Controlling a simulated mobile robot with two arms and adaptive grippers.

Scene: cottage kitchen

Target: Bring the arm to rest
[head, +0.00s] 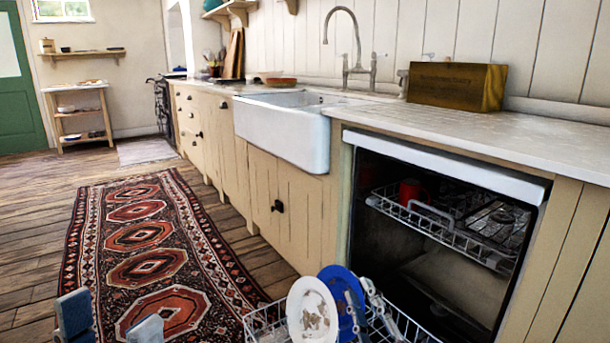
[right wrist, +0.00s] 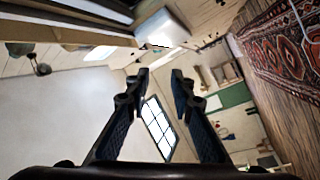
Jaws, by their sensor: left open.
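My left gripper (head: 111,312) shows at the bottom left of the head view. Its two blue-grey fingertips stand apart over the floor and the rug, with nothing between them. The rest of that arm is out of the picture. My right gripper (right wrist: 159,76) shows in the right wrist view with its two dark fingers apart and nothing held between them. Behind them are the far room and a window (right wrist: 158,128), seen tilted. I cannot make out the right gripper in the head view.
The dishwasher (head: 445,160) stands open at right, its lower rack (head: 262,322) pulled out with a white plate (head: 312,312) and a blue plate (head: 342,285). A red mug (head: 411,191) is in the upper rack. A white sink (head: 280,128) juts from the counter. The patterned rug (head: 145,235) lies clear.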

